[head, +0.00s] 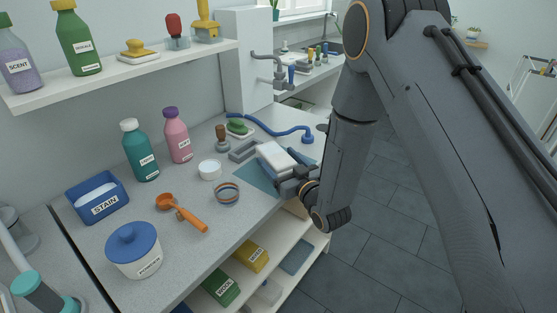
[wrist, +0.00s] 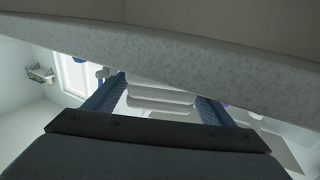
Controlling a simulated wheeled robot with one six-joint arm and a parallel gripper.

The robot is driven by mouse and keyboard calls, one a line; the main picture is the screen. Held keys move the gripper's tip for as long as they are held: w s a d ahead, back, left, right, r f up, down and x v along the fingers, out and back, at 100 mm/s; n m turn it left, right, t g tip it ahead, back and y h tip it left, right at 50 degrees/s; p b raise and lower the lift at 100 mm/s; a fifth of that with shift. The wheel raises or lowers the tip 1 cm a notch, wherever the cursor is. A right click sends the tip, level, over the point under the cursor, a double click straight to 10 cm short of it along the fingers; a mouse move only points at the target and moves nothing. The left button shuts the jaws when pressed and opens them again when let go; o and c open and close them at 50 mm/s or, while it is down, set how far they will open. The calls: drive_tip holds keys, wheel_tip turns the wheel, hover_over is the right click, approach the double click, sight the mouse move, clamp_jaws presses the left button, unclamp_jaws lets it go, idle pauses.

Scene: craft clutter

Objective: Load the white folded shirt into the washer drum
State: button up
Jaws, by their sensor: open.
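The white folded shirt (head: 280,156) lies flat near the right edge of the grey counter, on or beside a blue mat (head: 252,178). My gripper (head: 286,181) is at the shirt's near right side, low over the counter edge. In the wrist view the shirt's white stacked layers (wrist: 160,97) show between the two blue fingers of my open gripper (wrist: 160,88). I cannot tell whether the fingers touch it. My arm and gripper hide part of the mat and counter edge. No washer drum can be made out.
A grey tray-like piece (head: 243,151), a blue hose (head: 275,131), a wooden-handled stamp (head: 222,137) and a striped roll (head: 227,193) lie close to the shirt. Bottles, a blue STAIN bin (head: 97,197) and an orange scoop (head: 182,212) stand farther left. Open floor (head: 385,235) lies to the right.

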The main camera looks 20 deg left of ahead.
drive_tip(key=b+v, duration=0.3)
drive_tip(key=v, duration=0.9)
drive_tip(key=w+d+f+m+g+h, duration=0.1)
drive_tip(key=w+d+m+g+h, duration=0.1)
drive_tip(key=d+h, duration=0.45)
drive_tip(key=w+d+f+m+g+h, duration=0.1)
drive_tip(key=d+m+g+h, duration=0.15)
drive_tip(key=d, duration=0.75)
drive_tip(key=s+d+r+m+g+h, duration=0.1)
drive_tip(key=s+d+m+g+h, duration=0.1)
drive_tip(key=s+d, duration=0.5)
drive_tip(key=shift+s+d+r+g+h, duration=0.2)
drive_tip(key=shift+d+g+h, duration=0.4)
drive_tip(key=shift+d, duration=0.5)
drive_tip(key=shift+o, duration=0.5)
drive_tip(key=s+d+r+m+g, duration=0.1)
drive_tip(key=s+d+g, duration=0.1)
drive_tip(key=s, duration=0.3)
drive_tip(key=s+d+r+m+g, duration=0.1)
drive_tip(key=s+d+g, duration=0.1)
drive_tip(key=s, duration=0.3)
drive_tip(key=shift+s+r+h, duration=0.3)
drive_tip(key=shift+r, duration=0.1)
drive_tip(key=shift+s+r+m, duration=0.1)
drive_tip(key=shift+s+m, duration=0.15)
drive_tip(key=shift+s, duration=0.2)
